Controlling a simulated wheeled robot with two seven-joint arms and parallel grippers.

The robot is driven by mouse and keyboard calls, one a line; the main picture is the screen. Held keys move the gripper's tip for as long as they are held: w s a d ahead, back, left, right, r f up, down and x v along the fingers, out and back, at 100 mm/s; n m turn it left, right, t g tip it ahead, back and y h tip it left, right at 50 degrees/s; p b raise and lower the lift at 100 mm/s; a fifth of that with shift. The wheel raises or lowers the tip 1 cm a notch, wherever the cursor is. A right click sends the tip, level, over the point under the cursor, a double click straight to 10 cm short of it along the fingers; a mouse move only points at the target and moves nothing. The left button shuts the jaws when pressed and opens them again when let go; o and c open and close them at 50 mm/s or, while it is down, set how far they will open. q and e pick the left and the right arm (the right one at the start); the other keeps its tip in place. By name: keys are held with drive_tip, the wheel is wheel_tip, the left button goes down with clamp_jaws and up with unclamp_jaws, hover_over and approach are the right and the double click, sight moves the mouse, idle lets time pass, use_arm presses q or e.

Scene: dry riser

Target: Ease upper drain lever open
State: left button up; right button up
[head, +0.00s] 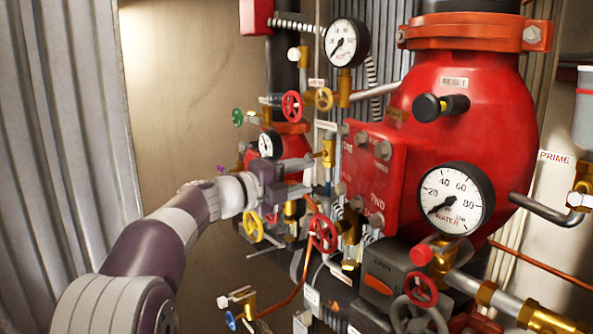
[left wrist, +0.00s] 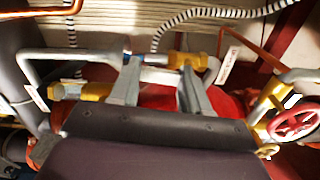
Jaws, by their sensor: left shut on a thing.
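My left gripper (head: 312,173) reaches in from the left to the pipework beside the red valve body. In the left wrist view its two fingers (left wrist: 160,70) stand some way apart, closed on a pale, narrow piece between the tips. This piece appears to be the upper drain lever (left wrist: 158,76), next to a brass fitting (left wrist: 186,61) on a grey pipe. In the head view a brass valve (head: 328,151) stands just beyond the fingertips. The fingers hide most of the lever, so its angle cannot be told. My right gripper is not in view.
The large red valve body (head: 460,110) and its water gauge (head: 455,198) fill the right. A small gauge (head: 268,144) and red handwheel (head: 322,234) crowd the gripper. A corrugated wall (head: 60,120) stands at left. Open space lies below my arm.

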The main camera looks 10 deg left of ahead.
use_arm(q)
drive_tip(key=shift+s+d+n, duration=0.15)
drive_tip(key=shift+d+n, duration=0.05)
drive_tip(key=shift+n, duration=0.4)
drive_tip(key=o, duration=0.9)
drive_tip(key=shift+o, duration=0.8)
drive_tip(key=shift+d, duration=0.1)
drive_tip(key=b+v, duration=0.6)
drive_tip(key=v, duration=0.6)
drive_tip(key=shift+s+a, duration=0.15)
drive_tip(key=shift+a, duration=0.1)
drive_tip(key=shift+f, duration=0.15)
